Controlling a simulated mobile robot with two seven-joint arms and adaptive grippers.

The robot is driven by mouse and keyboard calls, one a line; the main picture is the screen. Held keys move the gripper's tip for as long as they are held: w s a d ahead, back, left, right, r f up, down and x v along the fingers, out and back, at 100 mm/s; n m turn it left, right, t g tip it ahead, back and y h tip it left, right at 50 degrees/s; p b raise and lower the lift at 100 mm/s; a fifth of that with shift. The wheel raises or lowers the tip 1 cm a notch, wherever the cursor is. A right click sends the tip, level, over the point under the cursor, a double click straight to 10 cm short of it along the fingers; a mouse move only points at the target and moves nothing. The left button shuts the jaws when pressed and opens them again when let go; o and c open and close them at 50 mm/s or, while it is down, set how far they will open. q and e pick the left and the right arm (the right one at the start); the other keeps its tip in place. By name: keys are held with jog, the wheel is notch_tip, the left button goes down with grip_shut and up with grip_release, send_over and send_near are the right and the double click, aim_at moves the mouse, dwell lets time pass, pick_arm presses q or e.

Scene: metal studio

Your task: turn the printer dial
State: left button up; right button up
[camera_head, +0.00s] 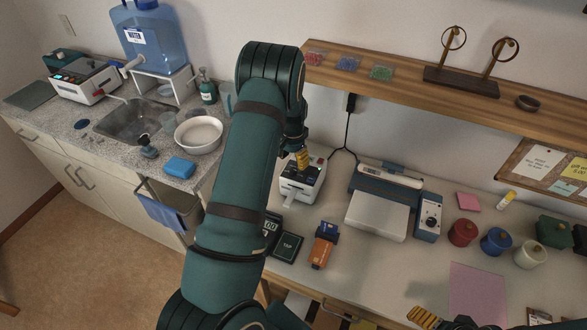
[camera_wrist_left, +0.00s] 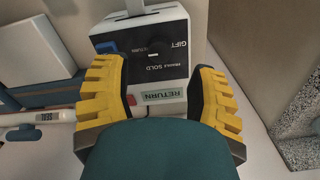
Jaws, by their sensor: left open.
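The printer is a small white box (camera_head: 299,190) on the desk, just below my left gripper (camera_head: 303,160) in the head view. A small white mark shows on the black panel, but the dial's outline is hard to make out. My left gripper (camera_wrist_left: 158,100) is open, its yellow fingers spread apart over the printer face, holding nothing. My right gripper (camera_head: 425,317) shows only partly at the bottom edge.
A blue-and-white machine (camera_head: 376,213) with a knobbed side unit (camera_head: 430,217) stands right of the printer. A wooden shelf (camera_head: 400,84) hangs above. A counter with a sink (camera_head: 135,117) is at left.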

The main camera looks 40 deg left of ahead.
aim_at(293, 169)
pick_arm(q)
jog(key=shift+f, duration=2.45)
grip_shut()
